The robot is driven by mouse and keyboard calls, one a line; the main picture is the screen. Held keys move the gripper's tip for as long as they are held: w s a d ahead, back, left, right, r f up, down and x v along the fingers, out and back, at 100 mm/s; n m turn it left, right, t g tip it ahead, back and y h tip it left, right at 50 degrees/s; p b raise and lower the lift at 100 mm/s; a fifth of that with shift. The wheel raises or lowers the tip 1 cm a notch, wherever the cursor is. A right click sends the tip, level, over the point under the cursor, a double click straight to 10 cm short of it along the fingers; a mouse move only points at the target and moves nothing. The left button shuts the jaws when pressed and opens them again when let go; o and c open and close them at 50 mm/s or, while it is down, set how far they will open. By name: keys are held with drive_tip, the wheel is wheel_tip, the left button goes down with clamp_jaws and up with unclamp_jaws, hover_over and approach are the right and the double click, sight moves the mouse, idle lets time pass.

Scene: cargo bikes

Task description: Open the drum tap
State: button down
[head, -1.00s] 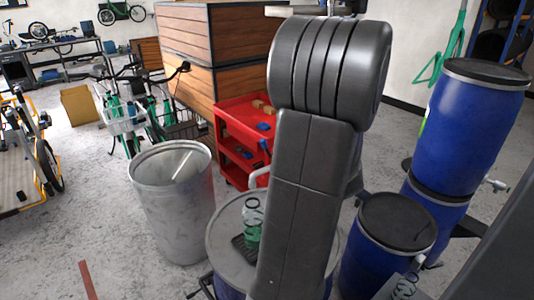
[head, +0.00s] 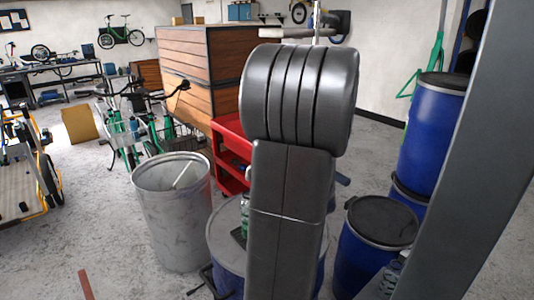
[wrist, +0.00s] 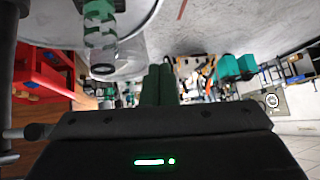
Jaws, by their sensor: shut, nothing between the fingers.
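A tall blue drum (head: 430,135) with a dark lid stands on a lower blue drum (head: 408,197) at the right of the head view. No tap shows clearly in the current views; a grey column covers the drums' right side. My gripper (wrist: 158,84) shows in the wrist view with its two dark green fingers pressed together, empty. In the head view the gripper is hidden behind my arm. A bottle with a green label (wrist: 100,25) is beside the fingers in the wrist view, apart from them, over a pale round lid.
A shorter blue drum (head: 367,262) stands right of my arm. Another drum (head: 224,245) is partly behind my arm. A grey metal bin (head: 172,220), a red trolley (head: 229,180) and wooden crates (head: 205,62) stand to the left. Open floor lies left of the bin.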

drive_tip(key=s+a+r+m+t+y+b, duration=0.1)
drive_tip(key=s+a+r+m+y+b, duration=0.1)
drive_tip(key=a, duration=0.6)
drive_tip(key=s+a+r+m+t+y+b, duration=0.1)
drive_tip(key=a+r+m+y+b, duration=0.3)
drive_tip(key=a, duration=0.5)
drive_tip(key=s+a+r+m+t+y+b, duration=0.1)
drive_tip(key=s+a+r+m+y+b, duration=0.2)
drive_tip(key=a, duration=0.5)
drive_tip(key=shift+a+r+m+y, duration=0.15)
drive_tip(key=shift+r+m+y, duration=0.05)
drive_tip(key=shift+m+y, duration=0.55)
